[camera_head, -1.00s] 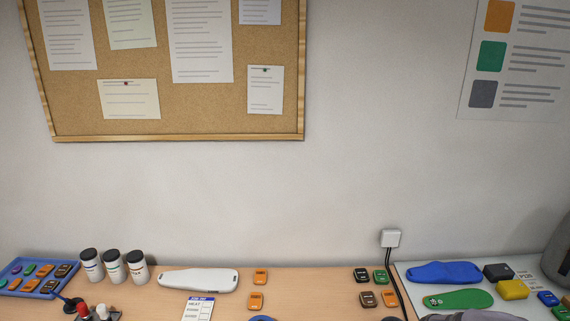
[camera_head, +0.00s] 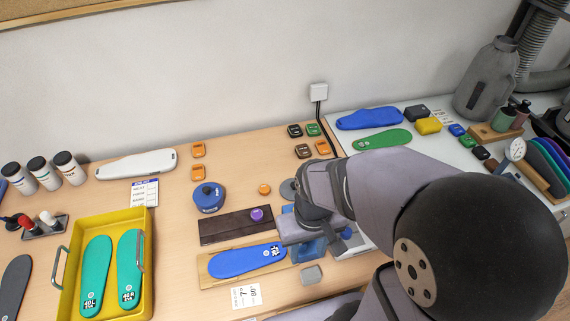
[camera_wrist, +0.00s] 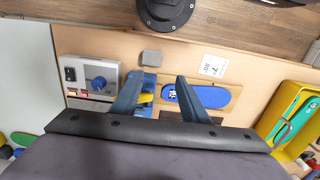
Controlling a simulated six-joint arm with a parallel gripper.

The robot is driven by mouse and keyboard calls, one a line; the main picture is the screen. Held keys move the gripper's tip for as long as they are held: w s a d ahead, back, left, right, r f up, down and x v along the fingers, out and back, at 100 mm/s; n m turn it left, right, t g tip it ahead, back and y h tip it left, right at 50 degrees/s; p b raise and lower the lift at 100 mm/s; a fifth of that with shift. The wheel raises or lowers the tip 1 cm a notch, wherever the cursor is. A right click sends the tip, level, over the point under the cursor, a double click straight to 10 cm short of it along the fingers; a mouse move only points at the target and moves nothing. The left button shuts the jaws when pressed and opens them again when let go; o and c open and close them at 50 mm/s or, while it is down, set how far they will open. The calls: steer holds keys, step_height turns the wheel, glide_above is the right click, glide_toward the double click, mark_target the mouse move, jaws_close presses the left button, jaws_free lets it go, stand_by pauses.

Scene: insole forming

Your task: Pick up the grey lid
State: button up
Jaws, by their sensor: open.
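My gripper (camera_wrist: 160,78) is open and empty, its two dark fingers apart in the wrist view. In the head view my arm reaches in from the right, and its wrist hides part of the bench. A flat grey disc (camera_head: 288,188), which looks like the grey lid, lies beside my wrist and is partly covered by it. I do not make it out in the wrist view. A small grey rounded block (camera_head: 312,274) lies in front of my gripper; it also shows in the wrist view (camera_wrist: 152,57).
A blue insole (camera_head: 247,261) lies on a wooden board left of my gripper. A dark strip with a purple knob (camera_head: 257,214) and a blue round pot (camera_head: 208,196) are behind it. A yellow tray (camera_head: 73,282) holds green insoles. A control box (camera_wrist: 93,79) is beside my fingers.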

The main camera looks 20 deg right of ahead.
steer(key=shift+w+d+f+n+t+y+b, duration=0.2)
steer(key=shift+w+d+f+t+b, duration=1.1)
steer(key=shift+w, duration=3.3)
steer(key=shift+w+d+f+n+t+b, duration=0.25)
steer(key=shift+w+d+f+b, duration=1.2)
steer(key=shift+w, duration=3.2)
steer(key=shift+w+d+f+n+t+y+b, duration=0.1)
steer(key=shift+w+d+f+n+t+b, duration=0.45)
steer(key=shift+w+f, duration=2.85)
steer(key=shift+w+d+r+p, duration=0.25)
steer(key=shift+w+r+p, duration=0.1)
steer(key=shift+w+r, duration=0.85)
steer(key=shift+w+a+f+p, duration=0.1)
steer(key=shift+w+f+p, duration=0.4)
steer(key=shift+f, duration=0.15)
steer(key=shift+w+a+f+p, duration=0.1)
steer(key=shift+w+f+p, duration=0.35)
steer(key=shift+f, duration=0.2)
steer(key=shift+x, duration=0.95)
